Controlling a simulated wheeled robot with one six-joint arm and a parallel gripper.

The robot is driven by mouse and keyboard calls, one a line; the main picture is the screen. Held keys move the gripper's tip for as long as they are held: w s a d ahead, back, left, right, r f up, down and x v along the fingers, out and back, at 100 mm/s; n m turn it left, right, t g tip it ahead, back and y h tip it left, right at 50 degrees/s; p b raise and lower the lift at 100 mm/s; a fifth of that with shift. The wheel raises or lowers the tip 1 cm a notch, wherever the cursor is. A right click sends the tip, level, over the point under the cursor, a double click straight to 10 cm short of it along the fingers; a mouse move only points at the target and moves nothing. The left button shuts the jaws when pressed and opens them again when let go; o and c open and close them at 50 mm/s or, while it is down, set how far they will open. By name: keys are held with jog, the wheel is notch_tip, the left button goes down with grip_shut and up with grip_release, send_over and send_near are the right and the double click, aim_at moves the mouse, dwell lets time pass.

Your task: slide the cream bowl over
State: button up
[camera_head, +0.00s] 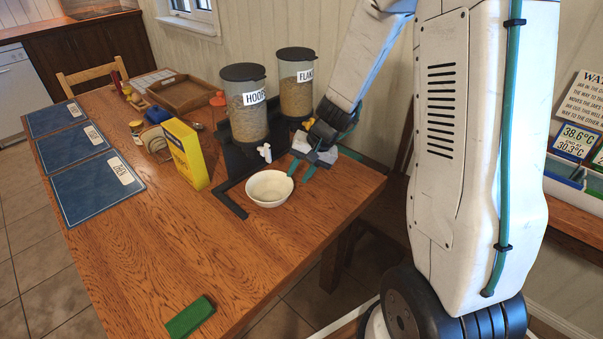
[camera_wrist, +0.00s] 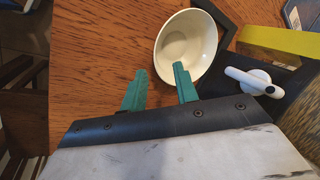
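The cream bowl (camera_head: 269,188) stands upright and looks empty, on the wooden table in front of the cereal dispenser. In the wrist view the bowl (camera_wrist: 187,45) lies beyond the fingertips, with its middle to the right of them. My gripper (camera_head: 299,171) is beside the bowl's right side in the head view. Its two green fingers stand apart with nothing between them, as the wrist view of the gripper (camera_wrist: 160,80) shows. The right finger there overlaps the bowl's near rim; I cannot tell if they touch.
The dispenser's hoops canister (camera_head: 247,118) and flakes canister (camera_head: 296,95) stand behind the bowl, with a white tap (camera_wrist: 255,83) near it. A yellow box (camera_head: 186,153) is to the left. A green block (camera_head: 190,317) lies at the front. The table between is clear.

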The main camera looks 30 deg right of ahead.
aim_at(291, 189)
jog(key=shift+w+d+f, duration=0.2)
jog(key=shift+d+f, duration=0.1)
jog(key=shift+f, duration=0.3)
jog(key=shift+f, duration=0.1)
jog(key=x, duration=0.7)
jog(key=shift+w+a+f, duration=0.1)
jog(key=shift+f, duration=0.2)
grip_shut()
